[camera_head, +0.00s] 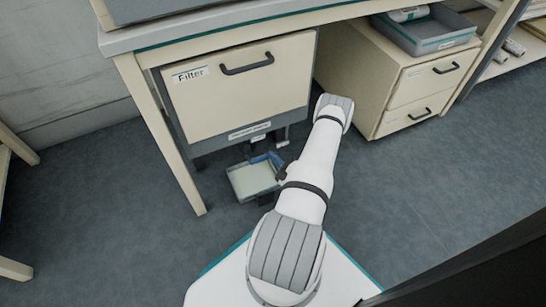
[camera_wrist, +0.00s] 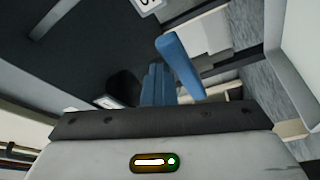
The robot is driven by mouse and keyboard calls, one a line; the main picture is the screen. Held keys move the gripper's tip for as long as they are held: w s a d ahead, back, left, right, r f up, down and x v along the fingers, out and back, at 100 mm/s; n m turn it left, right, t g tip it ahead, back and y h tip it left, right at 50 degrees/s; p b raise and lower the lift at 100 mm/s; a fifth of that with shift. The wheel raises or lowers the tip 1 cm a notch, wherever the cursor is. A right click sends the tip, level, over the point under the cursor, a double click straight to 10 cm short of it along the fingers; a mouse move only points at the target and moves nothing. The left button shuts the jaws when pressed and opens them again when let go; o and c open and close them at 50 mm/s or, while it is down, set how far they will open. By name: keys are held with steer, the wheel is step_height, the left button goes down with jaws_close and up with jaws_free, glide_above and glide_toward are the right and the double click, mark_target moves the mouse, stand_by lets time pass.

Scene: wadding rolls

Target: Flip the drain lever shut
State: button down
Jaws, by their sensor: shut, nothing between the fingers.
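The blue drain lever (camera_wrist: 180,66) shows in the wrist view as a tapered bar, tilted, its wide end at the upper left. My gripper (camera_wrist: 156,84) shows there as ribbed blue fingers, shut together and empty. The lever appears just to the right of the fingers; I cannot tell whether they touch. In the head view my arm reaches toward the space under the Filter cabinet (camera_head: 240,90). The lever cannot be made out clearly there, and my fingers are mostly hidden by the arm.
A shallow tray (camera_head: 238,190) with pale contents sits below the cabinet. A bench leg (camera_head: 160,140) stands at its left. A drawer unit (camera_head: 400,85) carrying a grey-blue bin (camera_head: 425,47) stands at the right.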

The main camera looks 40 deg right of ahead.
steer(key=shift+s+d+f, duration=0.15)
steer(key=shift+f, duration=0.15)
steer(key=s+p, duration=0.2)
steer(key=s, duration=0.5)
steer(key=shift+s+f, duration=0.25)
steer(key=shift+f, duration=0.1)
